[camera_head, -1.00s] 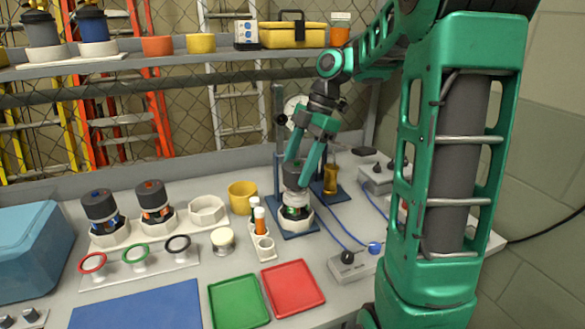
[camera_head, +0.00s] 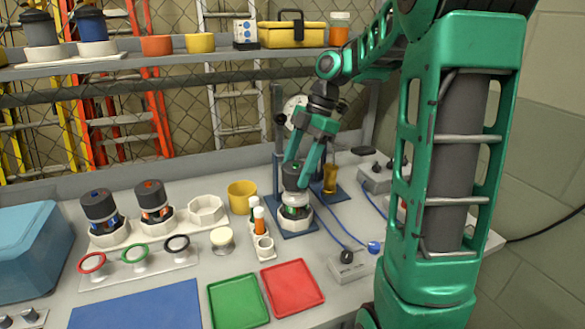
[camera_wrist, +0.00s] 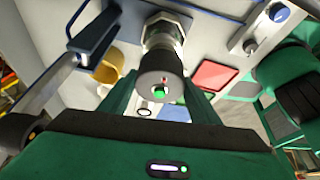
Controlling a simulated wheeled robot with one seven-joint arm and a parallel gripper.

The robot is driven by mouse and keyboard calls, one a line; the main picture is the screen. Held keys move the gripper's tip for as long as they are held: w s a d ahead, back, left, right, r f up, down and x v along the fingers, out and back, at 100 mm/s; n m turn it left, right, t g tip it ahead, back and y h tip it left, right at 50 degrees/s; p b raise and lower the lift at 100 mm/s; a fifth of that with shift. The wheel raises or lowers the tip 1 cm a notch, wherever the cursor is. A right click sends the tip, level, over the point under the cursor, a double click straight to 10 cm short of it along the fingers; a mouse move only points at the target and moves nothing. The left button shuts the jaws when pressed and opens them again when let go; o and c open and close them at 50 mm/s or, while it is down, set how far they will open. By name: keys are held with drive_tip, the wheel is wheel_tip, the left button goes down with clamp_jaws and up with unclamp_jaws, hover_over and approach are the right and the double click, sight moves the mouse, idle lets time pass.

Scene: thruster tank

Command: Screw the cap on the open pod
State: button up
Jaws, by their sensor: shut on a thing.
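My gripper (camera_head: 304,168) is shut on a dark grey cap (camera_head: 293,178), with one finger on each side. The cap sits upright right above the white upper part of the pod (camera_head: 294,197); I cannot tell how far it is threaded. The pod stands in a white octagonal holder (camera_head: 295,222) on a blue base plate (camera_head: 318,226).
Two dark-capped pods (camera_head: 101,212) (camera_head: 155,203) stand at left beside an empty octagonal holder (camera_head: 207,211). A yellow cup (camera_head: 241,197) and a vial rack (camera_head: 264,245) are close left of the work. Green (camera_head: 238,302) and red (camera_head: 292,288) trays lie in front. A press post (camera_head: 278,140) rises behind.

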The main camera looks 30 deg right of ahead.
sight(297, 180)
drive_tip(key=shift+f, duration=1.95)
idle(1.7)
drive_tip(key=o, duration=1.1)
drive_tip(key=shift+r, duration=0.15)
drive_tip(key=v, duration=1)
drive_tip(key=shift+w+d+r, duration=0.1)
drive_tip(key=shift+r, duration=0.1)
